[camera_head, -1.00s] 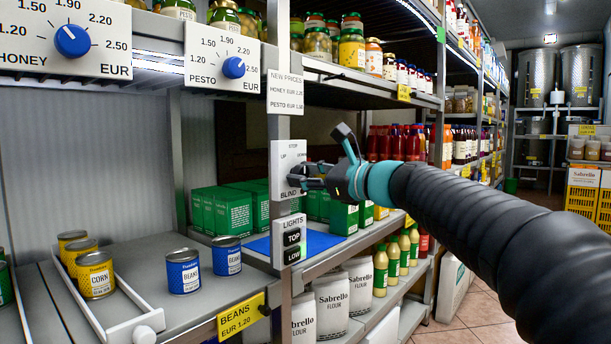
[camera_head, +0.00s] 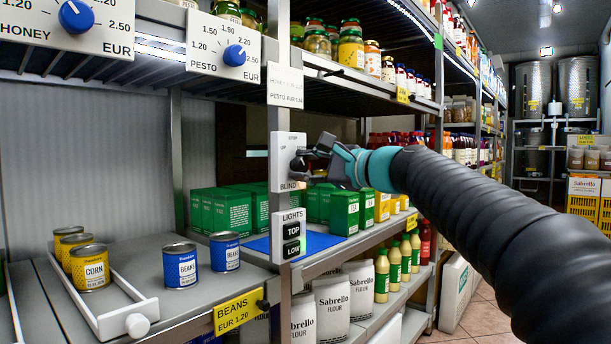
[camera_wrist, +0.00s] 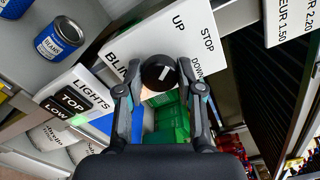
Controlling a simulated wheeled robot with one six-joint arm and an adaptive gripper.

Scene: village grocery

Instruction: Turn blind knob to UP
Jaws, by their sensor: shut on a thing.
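The white blind panel (camera_head: 283,178) is fixed to a shelf post and also shows in the wrist view (camera_wrist: 150,42), with the words UP, STOP, DOWN and BLIND. Its round black knob (camera_wrist: 158,73) carries a short white mark; I cannot tell exactly which label it points at. My gripper (camera_wrist: 160,88) is shut on the knob, one finger on each side of it. In the head view my gripper (camera_head: 305,162) reaches the panel from the right and hides most of the knob.
A lights panel (camera_head: 289,236) with TOP and LOW buttons sits just below. Price dials (camera_head: 223,46) are above left. Green boxes (camera_head: 345,212), a blue mat (camera_head: 318,240) and cans (camera_head: 180,265) stand on the shelf around the post.

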